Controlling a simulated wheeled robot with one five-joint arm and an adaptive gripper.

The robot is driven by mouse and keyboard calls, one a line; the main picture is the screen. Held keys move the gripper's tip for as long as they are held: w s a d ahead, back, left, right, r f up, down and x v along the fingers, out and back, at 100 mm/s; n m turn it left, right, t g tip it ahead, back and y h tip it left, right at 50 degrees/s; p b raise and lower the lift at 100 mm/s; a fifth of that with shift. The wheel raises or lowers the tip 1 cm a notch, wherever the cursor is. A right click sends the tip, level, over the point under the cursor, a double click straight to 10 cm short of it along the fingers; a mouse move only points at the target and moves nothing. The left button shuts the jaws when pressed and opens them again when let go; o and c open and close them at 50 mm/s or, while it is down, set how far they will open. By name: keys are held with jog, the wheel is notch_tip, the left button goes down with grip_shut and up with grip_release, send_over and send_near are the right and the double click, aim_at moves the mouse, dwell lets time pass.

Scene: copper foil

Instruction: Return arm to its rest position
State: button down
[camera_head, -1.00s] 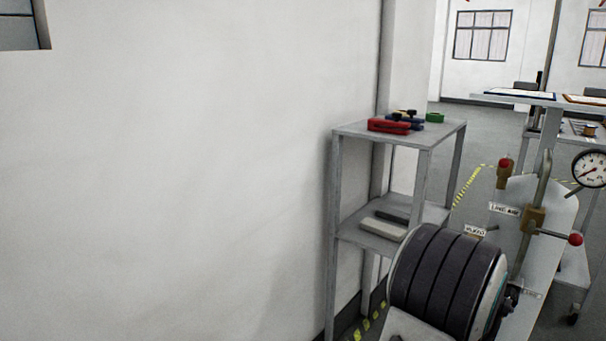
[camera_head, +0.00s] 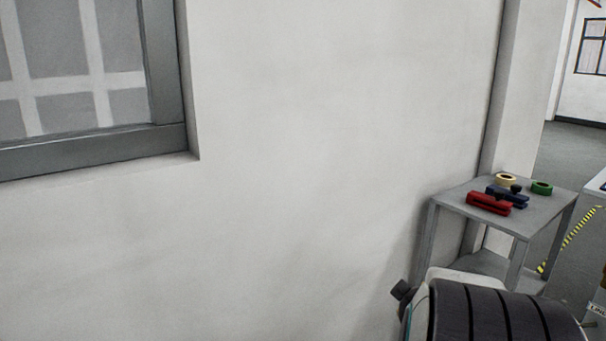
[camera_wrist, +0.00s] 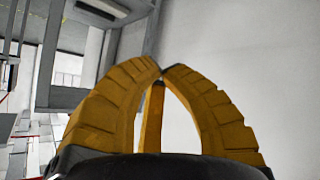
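My gripper (camera_wrist: 162,74) shows in the wrist view with its yellow ribbed fingers drawn together and their tips meeting. A narrow yellow finger shows between and behind the two front ones. I see nothing held between them. In the head view, the dark banded part of my arm (camera_head: 500,313) is at the lower right, in front of a small shelf. The gripper itself is not in the head view.
The grey shelf (camera_head: 512,216) at the right holds a red clamp (camera_head: 489,204), a blue clamp (camera_head: 507,197), a cream tape roll (camera_head: 506,180) and a green roll (camera_head: 541,188). A bare wall (camera_head: 320,180) fills the middle, with a window (camera_head: 80,75) at upper left.

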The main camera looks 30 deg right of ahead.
jog(key=w+a+r+n+y+p, duration=0.1)
jog(key=a+r+y+p, duration=0.2)
jog(key=a+r+p, duration=0.5)
jog(key=a+r+n+y+p, duration=0.25)
jog(key=a+r, duration=0.25)
jog(key=a, duration=0.7)
jog(key=s+a+r+g+y+p, duration=0.3)
jog(key=s+a+r+p, duration=0.4)
jog(key=s+a+p, duration=0.2)
jog(key=shift+s+a+r+n+g, duration=0.25)
jog(key=shift+a+n, duration=0.2)
jog(key=shift+a, duration=0.65)
jog(key=shift+w, duration=0.1)
